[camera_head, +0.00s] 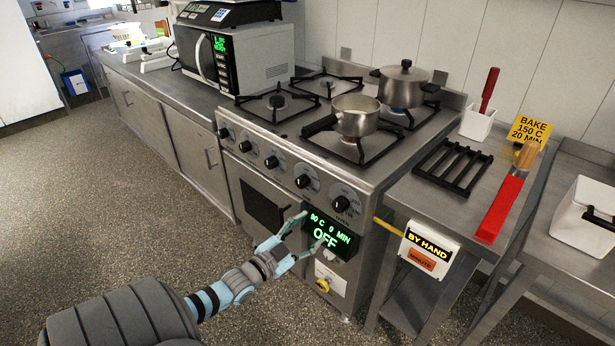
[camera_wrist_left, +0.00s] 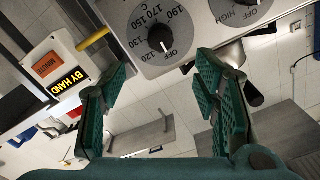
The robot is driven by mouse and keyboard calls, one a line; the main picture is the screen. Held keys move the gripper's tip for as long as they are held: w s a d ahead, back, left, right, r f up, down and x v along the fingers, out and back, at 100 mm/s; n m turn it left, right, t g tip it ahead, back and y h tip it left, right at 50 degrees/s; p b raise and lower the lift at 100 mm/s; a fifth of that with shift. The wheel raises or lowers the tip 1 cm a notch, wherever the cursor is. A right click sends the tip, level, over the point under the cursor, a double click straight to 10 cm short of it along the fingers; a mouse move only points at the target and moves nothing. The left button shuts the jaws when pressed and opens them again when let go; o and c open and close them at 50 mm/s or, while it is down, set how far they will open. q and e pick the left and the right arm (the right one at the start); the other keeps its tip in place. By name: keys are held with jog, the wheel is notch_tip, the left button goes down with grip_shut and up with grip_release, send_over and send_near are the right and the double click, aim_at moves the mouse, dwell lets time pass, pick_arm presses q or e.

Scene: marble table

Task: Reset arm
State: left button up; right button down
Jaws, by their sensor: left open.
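My left gripper (camera_head: 305,232) is open and empty, its arm reaching in from the lower left. It is in front of the oven front, by the green-lit display (camera_head: 329,234) that reads 90 C 0 MIN OFF. In the left wrist view the two green ridged fingers (camera_wrist_left: 160,82) stand well apart with nothing between them. Beyond them is a temperature dial (camera_wrist_left: 160,39) marked 120 to 190 and OFF. I cannot tell whether a finger touches the panel. My right gripper is not in view.
The stove carries a small pan (camera_head: 354,120) and a lidded pot (camera_head: 403,84). A yellow bar (camera_head: 388,227) and BY HAND box (camera_head: 427,248) stick out to the right of the display. Open floor (camera_head: 130,205) lies left.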

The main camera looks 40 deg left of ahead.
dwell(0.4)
pick_arm(q)
jog(key=s+a+f+n+g+y+p, duration=0.15)
jog(key=s+f+g, duration=0.35)
jog(key=s+f, duration=0.5)
jog(key=s+a+f+n+g+y, duration=0.15)
jog(key=s+f+g, duration=0.35)
jog(key=f, duration=0.9)
jog(key=s+d+f+n+g+h+p, duration=0.1)
jog(key=s+d+f+g, duration=0.2)
jog(key=s+d, duration=0.6)
jog(key=s+d+f+n+g+h+p, duration=0.1)
jog(key=s+d+f, duration=0.6)
jog(key=s, duration=0.7)
jog(key=d+g+p, duration=0.1)
jog(key=d+g, duration=0.1)
jog(key=shift+s+f+g+h+p, duration=0.3)
jog(key=shift+s+g, duration=0.05)
jog(key=shift+g, duration=0.05)
